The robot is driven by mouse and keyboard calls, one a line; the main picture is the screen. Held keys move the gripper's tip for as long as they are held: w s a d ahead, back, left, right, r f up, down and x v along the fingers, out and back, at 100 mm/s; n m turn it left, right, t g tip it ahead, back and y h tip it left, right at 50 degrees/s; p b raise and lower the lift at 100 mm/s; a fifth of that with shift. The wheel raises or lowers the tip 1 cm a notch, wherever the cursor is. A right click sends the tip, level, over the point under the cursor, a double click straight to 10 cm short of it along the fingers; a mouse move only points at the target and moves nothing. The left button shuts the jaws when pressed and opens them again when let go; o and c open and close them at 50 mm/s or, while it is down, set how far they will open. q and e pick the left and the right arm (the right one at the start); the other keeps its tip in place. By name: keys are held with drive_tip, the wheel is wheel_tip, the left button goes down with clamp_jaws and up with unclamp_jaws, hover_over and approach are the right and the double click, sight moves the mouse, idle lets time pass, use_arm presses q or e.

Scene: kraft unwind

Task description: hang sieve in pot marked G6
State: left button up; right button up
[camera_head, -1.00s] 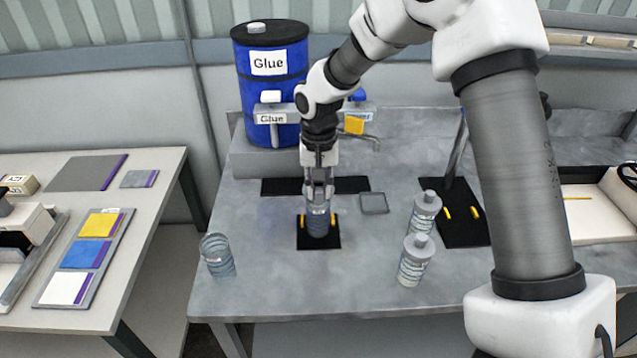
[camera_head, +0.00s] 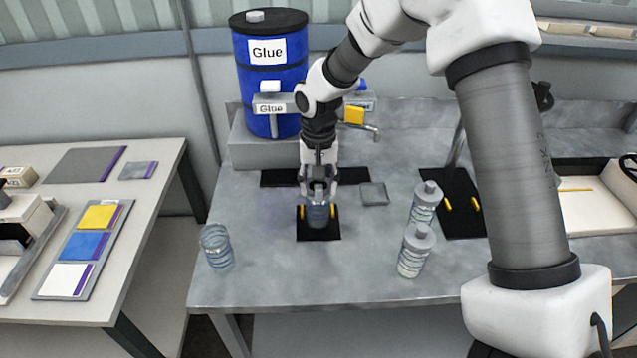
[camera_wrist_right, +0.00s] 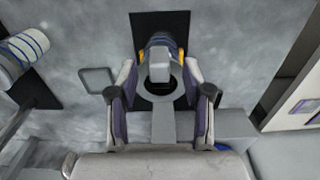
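My right gripper (camera_head: 318,192) points down just above a bluish, banded pot (camera_head: 318,217) that stands on a black mat between yellow clips. In the right wrist view the gripper's (camera_wrist_right: 160,108) two fingers are spread wide, with a gap on each side of a light grey block (camera_wrist_right: 158,68) at the pot's mouth. A dark ring surrounds this block; I cannot tell for sure whether they are the sieve. An open clear pot (camera_head: 216,248) stands at the front left. No G6 mark is readable. My left gripper is not in view.
Two capped bottles (camera_head: 424,205) (camera_head: 415,252) stand right of the mat. A small grey square tray (camera_head: 374,194) lies behind right. The front middle of the table is clear.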

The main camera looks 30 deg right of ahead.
wheel_tip(320, 180, up, 12)
idle(0.5)
idle(0.4)
